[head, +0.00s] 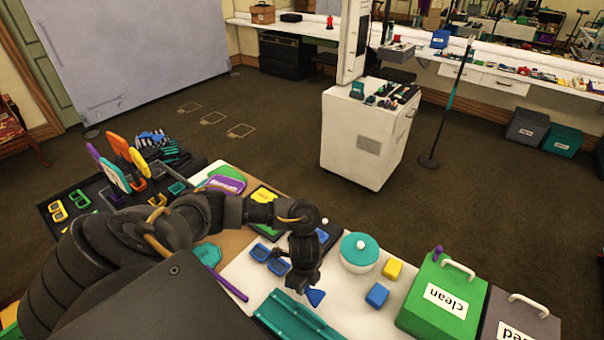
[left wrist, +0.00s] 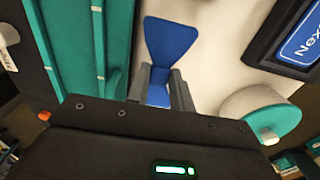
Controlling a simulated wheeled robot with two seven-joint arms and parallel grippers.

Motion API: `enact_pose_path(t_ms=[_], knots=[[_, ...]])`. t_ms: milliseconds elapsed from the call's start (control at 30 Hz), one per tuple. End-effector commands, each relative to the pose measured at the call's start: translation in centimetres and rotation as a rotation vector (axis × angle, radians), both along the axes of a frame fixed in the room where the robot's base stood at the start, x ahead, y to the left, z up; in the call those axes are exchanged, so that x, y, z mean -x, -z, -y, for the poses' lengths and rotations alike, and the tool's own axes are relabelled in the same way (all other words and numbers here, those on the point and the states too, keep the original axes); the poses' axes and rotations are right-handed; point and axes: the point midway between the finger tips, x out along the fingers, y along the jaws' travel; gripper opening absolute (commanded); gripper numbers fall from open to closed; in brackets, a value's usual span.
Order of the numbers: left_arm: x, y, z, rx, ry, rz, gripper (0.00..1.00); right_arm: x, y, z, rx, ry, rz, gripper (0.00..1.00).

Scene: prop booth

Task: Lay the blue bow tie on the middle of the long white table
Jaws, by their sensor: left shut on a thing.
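My left gripper (head: 303,285) is shut on the blue bow tie (head: 316,297) over the near white tabletop (head: 345,308). In the left wrist view the bow tie (left wrist: 170,42) sticks out beyond the fingers (left wrist: 160,88), one wing fanned out and its other part between them. I cannot tell whether it touches the white surface. The head view shows it between the teal tray and the white pot. My right gripper is not in view.
A teal ribbed tray (head: 290,318), a white pot with teal lid (head: 359,252), yellow block (head: 392,269), blue block (head: 377,295) and green "clean" box (head: 440,300) surround the spot. A blue sign (left wrist: 302,38) shows in the wrist view. White counters (head: 480,75) line the far wall.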

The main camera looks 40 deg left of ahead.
Motion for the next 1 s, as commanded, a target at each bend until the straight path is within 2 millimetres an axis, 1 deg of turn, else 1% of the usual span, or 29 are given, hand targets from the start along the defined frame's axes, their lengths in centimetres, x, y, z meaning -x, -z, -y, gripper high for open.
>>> enact_pose_path(t_ms=[100,167,300,400,667,833,867,1000], knots=[[0.0,0.2,0.0,0.001,0.0,0.0,0.01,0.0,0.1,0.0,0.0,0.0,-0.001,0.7],[0.1,1.1,0.1,0.001,0.0,-0.002,0.01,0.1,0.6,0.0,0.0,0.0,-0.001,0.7],[0.1,3.4,0.1,0.002,-0.002,-0.002,0.01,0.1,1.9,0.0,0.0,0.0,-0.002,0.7],[0.0,4.2,0.1,0.001,-0.002,-0.001,0.01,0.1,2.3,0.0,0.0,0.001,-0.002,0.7],[0.0,4.1,0.0,0.001,0.001,0.0,0.01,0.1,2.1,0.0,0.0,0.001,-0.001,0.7],[0.0,4.6,0.0,0.0,0.0,-0.001,0.01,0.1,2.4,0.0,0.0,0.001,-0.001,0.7],[0.0,4.5,0.0,0.0,0.0,0.0,0.25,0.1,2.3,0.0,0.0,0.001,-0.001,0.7],[0.0,4.4,0.0,0.0,0.0,0.0,0.43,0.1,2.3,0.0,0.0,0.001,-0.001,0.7]])
